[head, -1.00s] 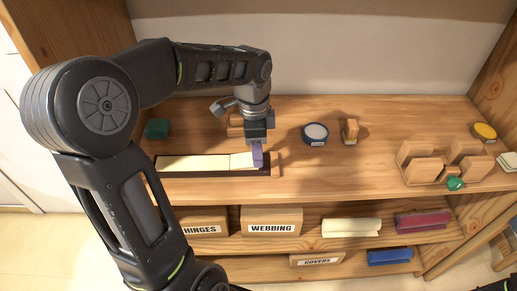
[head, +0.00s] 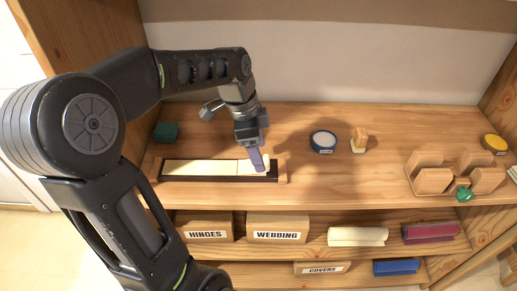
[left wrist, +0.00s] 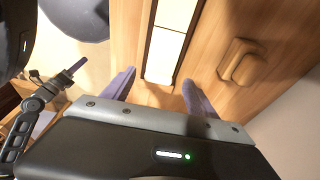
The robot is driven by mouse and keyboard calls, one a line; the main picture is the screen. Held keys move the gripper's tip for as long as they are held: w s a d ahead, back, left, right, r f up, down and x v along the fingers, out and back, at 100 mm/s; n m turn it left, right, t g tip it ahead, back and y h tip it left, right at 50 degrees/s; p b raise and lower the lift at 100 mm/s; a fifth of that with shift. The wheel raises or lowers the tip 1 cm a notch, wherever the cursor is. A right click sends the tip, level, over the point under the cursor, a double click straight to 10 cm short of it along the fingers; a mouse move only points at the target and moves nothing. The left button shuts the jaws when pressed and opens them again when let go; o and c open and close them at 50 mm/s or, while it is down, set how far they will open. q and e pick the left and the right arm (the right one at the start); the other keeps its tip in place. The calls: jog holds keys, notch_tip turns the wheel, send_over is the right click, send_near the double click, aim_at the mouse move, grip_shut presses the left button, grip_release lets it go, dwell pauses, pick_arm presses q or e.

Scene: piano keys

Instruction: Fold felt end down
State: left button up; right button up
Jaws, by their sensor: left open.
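A long wooden tray (head: 284,171) on the upper shelf holds cream key pieces (head: 200,167) in a dark recess. A small cream end (head: 266,161), likely the felt, shows upright beside my left fingers at the tray's right end. My left gripper (head: 258,168) points down there with its purple fingers. In the left wrist view the cream strip (left wrist: 164,50) runs between the two spread fingers (left wrist: 158,92), and its near end lies just ahead of them. Whether a finger touches it is unclear. My right gripper (left wrist: 76,67) shows partly at the left of that view, its opening unclear.
A wooden block (left wrist: 238,62) lies behind the tray. A blue-rimmed round tin (head: 323,141) and a small wooden piece (head: 360,139) stand to the right. The shelf between is clear. Labelled boxes (head: 277,227) stand below.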

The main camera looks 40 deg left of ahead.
aim_at(252, 166)
pick_arm(q)
jog(key=shift+r, duration=0.15)
jog(key=v, duration=0.7)
jog(key=shift+r, duration=0.25)
